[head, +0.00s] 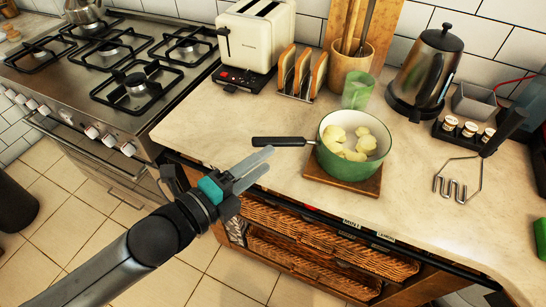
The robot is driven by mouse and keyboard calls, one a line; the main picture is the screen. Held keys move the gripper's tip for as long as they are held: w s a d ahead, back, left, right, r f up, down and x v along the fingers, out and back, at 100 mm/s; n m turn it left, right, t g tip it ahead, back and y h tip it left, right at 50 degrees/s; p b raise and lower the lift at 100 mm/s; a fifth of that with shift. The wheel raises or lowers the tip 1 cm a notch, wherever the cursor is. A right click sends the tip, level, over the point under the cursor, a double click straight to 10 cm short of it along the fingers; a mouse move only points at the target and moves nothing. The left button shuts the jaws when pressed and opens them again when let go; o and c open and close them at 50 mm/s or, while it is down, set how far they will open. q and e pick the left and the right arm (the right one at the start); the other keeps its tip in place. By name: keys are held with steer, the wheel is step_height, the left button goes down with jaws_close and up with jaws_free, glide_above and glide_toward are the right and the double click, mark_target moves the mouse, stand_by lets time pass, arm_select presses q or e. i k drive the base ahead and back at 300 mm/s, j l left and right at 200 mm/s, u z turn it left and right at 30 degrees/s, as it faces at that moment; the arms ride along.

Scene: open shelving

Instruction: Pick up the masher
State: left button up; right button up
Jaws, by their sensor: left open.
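The masher (459,189) lies on the counter at the right in the head view. It has a wavy metal wire head towards the front and a dark handle (503,131) that points up and right. My left gripper (270,159) is open and empty. It is at the counter's front edge, left of the green pot and far to the left of the masher. My right gripper cannot be made out in this view.
A green pot (340,168) with peeled potatoes (352,143) stands on a wooden board (314,171), its dark handle pointing left. A kettle (425,72) and a rack of small jars (460,133) stand near the masher. The counter in front of the masher (440,222) is clear.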

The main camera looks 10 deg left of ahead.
mark_target(519, 115)
steer(key=z, duration=1.3)
